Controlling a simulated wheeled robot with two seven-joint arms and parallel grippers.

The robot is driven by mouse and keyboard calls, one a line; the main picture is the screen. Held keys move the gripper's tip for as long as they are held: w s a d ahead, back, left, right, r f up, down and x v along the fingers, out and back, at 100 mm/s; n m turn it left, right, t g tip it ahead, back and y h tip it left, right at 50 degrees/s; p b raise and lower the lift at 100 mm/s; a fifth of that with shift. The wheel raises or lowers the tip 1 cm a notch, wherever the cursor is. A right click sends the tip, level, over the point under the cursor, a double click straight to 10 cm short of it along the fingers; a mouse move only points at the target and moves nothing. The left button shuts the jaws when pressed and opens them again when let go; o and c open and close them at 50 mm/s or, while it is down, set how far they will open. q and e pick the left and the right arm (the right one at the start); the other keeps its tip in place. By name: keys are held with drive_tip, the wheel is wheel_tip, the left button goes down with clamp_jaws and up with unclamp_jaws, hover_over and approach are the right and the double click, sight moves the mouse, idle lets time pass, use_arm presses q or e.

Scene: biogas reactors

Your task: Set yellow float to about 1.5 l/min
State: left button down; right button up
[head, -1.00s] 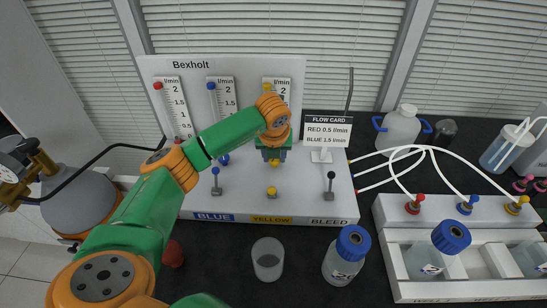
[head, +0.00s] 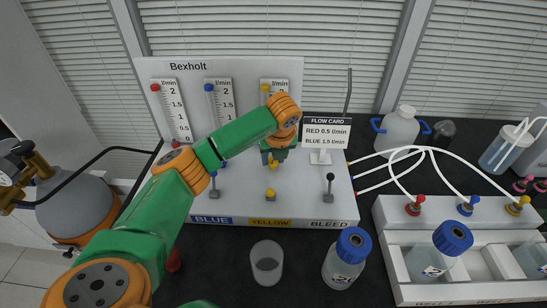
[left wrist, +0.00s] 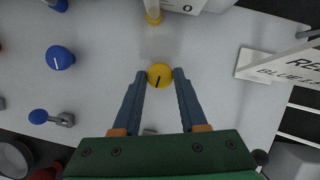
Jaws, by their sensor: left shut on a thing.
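The Bexholt panel (head: 185,80) carries three scaled tubes. In the left wrist view the round yellow knob (left wrist: 159,76), with a dark pointer line, lies between my fingertips. My left gripper (left wrist: 160,75) is shut on this knob. In the head view my left gripper (head: 272,160) points down in front of the yellow tube and hides the knob. My right gripper is not in view.
The blue knob (left wrist: 60,58) is left of the gripper. A yellow-tipped lever (head: 271,193) and black bleed lever (head: 330,183) stand in front. The flow card (head: 325,132) is close on the right. A beaker (head: 267,262) and bottle (head: 346,258) stand in the foreground.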

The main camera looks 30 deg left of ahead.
use_arm(q)
drive_tip(key=shift+c, duration=2.2)
unclamp_jaws()
drive_tip(key=b+v, duration=0.1)
drive_tip(key=v, duration=0.6)
drive_tip(key=shift+b, duration=0.3)
